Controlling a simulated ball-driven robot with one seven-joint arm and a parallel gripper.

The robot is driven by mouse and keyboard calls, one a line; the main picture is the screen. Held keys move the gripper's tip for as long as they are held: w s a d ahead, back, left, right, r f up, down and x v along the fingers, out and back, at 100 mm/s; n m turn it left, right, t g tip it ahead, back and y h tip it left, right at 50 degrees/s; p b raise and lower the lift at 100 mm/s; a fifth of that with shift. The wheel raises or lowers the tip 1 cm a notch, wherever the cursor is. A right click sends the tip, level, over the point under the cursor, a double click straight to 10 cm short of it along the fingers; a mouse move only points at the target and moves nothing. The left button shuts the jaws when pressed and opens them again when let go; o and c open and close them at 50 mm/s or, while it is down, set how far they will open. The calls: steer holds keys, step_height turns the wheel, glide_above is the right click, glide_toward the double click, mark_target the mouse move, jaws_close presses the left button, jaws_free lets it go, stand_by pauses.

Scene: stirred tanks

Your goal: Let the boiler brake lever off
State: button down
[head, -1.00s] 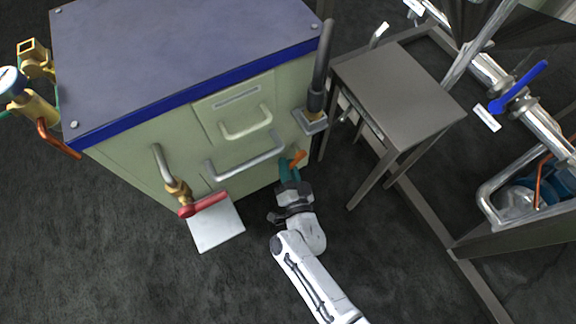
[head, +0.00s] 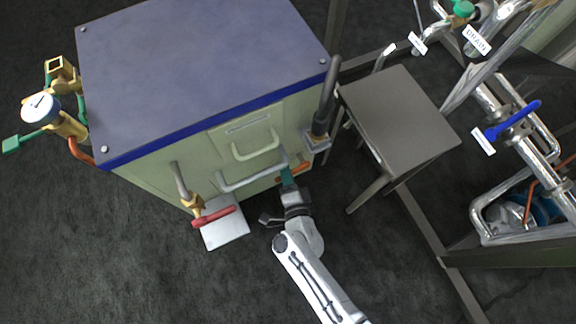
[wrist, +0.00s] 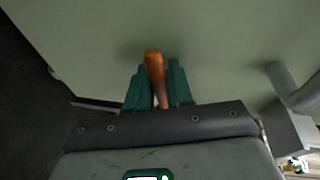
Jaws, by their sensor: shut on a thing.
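The boiler is a pale green cabinet with a blue-grey top (head: 200,75). An orange-brown lever (head: 301,169) shows low on its front, near the right corner. In the wrist view the lever (wrist: 155,75) stands between the two green fingers, its rounded end reaching past them towards the green panel. My gripper (head: 287,176) is shut on this lever; the point also shows in the wrist view, where the gripper (wrist: 157,92) has a finger on each side. The lever's pivot is hidden.
A dark upright pipe (head: 327,97) rises at the boiler's right corner. A red-handled tap (head: 213,216) sits over a white plate (head: 226,232) at left. A grey table (head: 398,115) stands at right.

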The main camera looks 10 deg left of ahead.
steer(key=shift+r+m+p, duration=0.35)
steer(key=shift+r+m, duration=0.1)
steer(key=shift+m, duration=0.35)
steer(key=c, duration=1.1)
jaws_free()
steer(key=p+v, duration=0.3)
steer(key=v, duration=0.8)
steer(key=shift+r, duration=0.15)
steer(key=shift+w+d+r+g, duration=0.1)
steer(key=shift+w+g, duration=0.15)
steer(key=shift+g, duration=0.05)
